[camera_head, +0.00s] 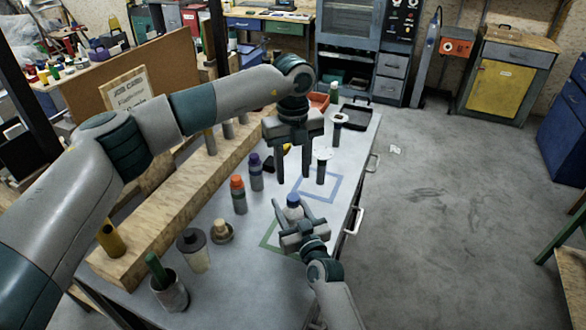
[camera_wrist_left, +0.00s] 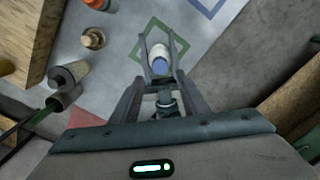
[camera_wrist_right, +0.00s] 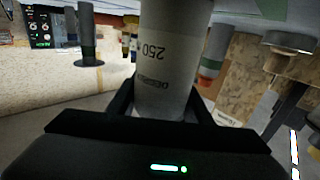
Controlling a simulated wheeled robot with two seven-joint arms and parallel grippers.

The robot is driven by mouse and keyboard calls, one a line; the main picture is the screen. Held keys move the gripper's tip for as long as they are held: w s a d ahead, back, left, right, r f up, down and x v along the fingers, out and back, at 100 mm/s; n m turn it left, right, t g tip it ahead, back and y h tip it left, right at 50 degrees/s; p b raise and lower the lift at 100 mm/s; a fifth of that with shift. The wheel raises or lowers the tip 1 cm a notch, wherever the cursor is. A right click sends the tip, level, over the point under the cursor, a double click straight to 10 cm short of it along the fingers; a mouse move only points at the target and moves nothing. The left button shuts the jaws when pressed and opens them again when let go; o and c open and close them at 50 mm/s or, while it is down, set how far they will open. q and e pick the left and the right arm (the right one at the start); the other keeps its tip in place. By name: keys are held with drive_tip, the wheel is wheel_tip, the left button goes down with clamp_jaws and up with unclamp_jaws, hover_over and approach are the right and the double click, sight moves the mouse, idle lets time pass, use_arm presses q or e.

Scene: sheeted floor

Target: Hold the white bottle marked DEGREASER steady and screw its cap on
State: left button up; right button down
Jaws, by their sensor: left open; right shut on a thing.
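The white bottle (camera_head: 293,213) has a blue cap (camera_head: 293,200) at its top; I cannot tell how tightly the cap sits. My right gripper (camera_head: 293,212) is shut on the bottle's body, over the green square outline on the bench. In the right wrist view the bottle (camera_wrist_right: 165,50) fills the middle, with "250" and part of its name legible; its top is cut off. My left gripper (camera_head: 293,177) points down, open and empty, above and beyond the bottle in the head view. The left wrist view looks down on the blue cap (camera_wrist_left: 160,66) between the right fingers.
An orange-capped bottle (camera_head: 238,198) and a purple-capped bottle (camera_head: 256,175) stand left of the bottle. A dark cylinder with a white top (camera_head: 321,170) stands by the blue square outline. A wooden block rack (camera_head: 130,248) lines the left.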

sight(293, 197)
use_arm(q)
drive_tip(key=shift+f, duration=0.1)
idle(0.4)
drive_tip(key=shift+f, duration=3.95)
drive_tip(key=shift+c, duration=0.2)
clamp_jaws()
